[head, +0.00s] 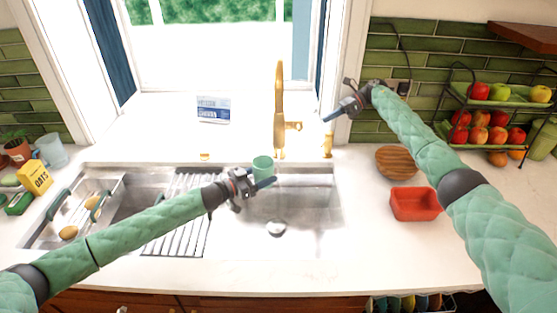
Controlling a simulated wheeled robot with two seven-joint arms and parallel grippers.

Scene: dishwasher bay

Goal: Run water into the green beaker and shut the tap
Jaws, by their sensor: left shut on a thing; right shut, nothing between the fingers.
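The green beaker (263,164) is held upright over the right sink basin, close to the foot of the gold tap (280,105). My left gripper (264,184) is shut on the beaker, reaching in from the left. The tap's side lever (294,126) sticks out to the right of its column. No stream of water is clearly visible, and the beaker's inside is too small to read. My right gripper (332,116) is shut and empty, to the right of the lever and apart from it.
A gold dispenser (328,146) stands below my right gripper. A drying rack (180,215) lies left of the basin (300,210). A red container (415,204) and a wooden bowl (396,161) stand on the right counter. A fruit rack (490,100) is farther right.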

